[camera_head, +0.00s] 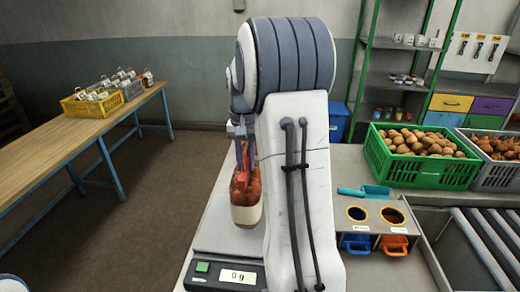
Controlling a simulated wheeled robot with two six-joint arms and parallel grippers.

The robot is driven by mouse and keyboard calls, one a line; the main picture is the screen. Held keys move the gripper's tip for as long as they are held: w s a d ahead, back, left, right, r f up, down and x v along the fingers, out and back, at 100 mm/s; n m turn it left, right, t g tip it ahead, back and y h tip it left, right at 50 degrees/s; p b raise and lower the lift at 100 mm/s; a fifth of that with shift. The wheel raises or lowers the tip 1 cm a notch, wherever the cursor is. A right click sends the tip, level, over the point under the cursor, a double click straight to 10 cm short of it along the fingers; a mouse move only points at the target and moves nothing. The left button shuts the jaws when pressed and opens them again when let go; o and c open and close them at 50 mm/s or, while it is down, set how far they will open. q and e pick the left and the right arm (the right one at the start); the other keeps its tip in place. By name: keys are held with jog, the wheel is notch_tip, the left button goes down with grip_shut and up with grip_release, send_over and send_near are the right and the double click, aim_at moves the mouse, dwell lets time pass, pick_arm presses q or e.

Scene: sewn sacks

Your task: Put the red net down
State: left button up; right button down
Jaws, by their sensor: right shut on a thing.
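The red net (245,212) is a filled, reddish-brown bag with a pale band round its lower part. It hangs upright from my right gripper (243,172), which is shut on its top. The net is over the pale plate of a scale (215,235), and the scale's display (238,277) reads 0 g. My right arm hides the right side of the net and part of the plate. The gap under the net is hard to judge. My left gripper is not in view.
A green crate of brown produce (422,172) and a grey crate (488,175) stand at the right. Nearer are a holder with two round openings (375,214), a teal scoop (365,192) and rollers (485,240). A wooden table (70,145) with a yellow crate (92,107) is at the left.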

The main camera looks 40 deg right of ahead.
jog(key=shift+w+a+f, duration=0.1)
jog(key=shift+a+f, duration=0.1)
jog(key=shift+f, duration=0.1)
notch_tip(320, 180, down, 3)
jog(key=shift+p, duration=0.65)
jog(key=shift+f, duration=0.4)
jog(key=c, duration=0.7)
grip_release()
